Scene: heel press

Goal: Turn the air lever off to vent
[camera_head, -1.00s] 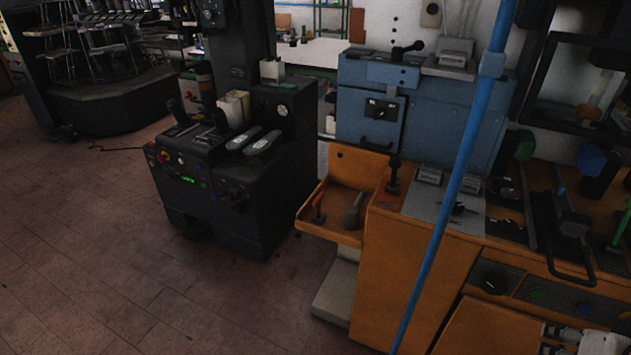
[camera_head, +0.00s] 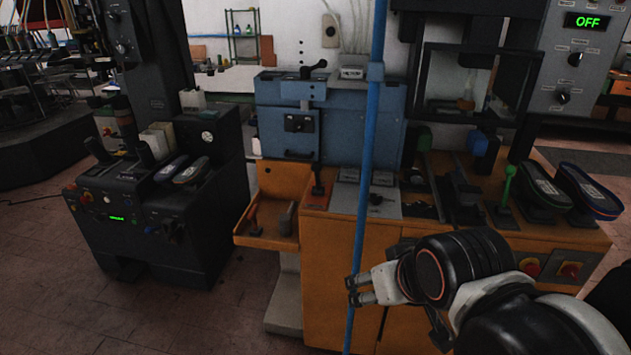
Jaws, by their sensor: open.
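My gripper (camera_head: 355,291) is at the lower middle, its light fingers pointing left in front of the orange bench, close to the blue vertical pipe (camera_head: 364,170) in the picture. It is open and holds nothing visible. I cannot tell for sure which handle is the air lever. An upright black lever (camera_head: 318,181) stands on a red plate at the bench's left end. Another black lever (camera_head: 314,68) is on top of the blue cabinet (camera_head: 278,125). No label is readable.
The orange bench (camera_head: 317,270) carries a green-handled lever (camera_head: 507,184) and shoes (camera_head: 588,190) at right. An orange tray (camera_head: 262,243) juts out left. A black machine (camera_head: 190,235) stands further left. A grey box (camera_head: 577,65) shows OFF. Floor at left is clear.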

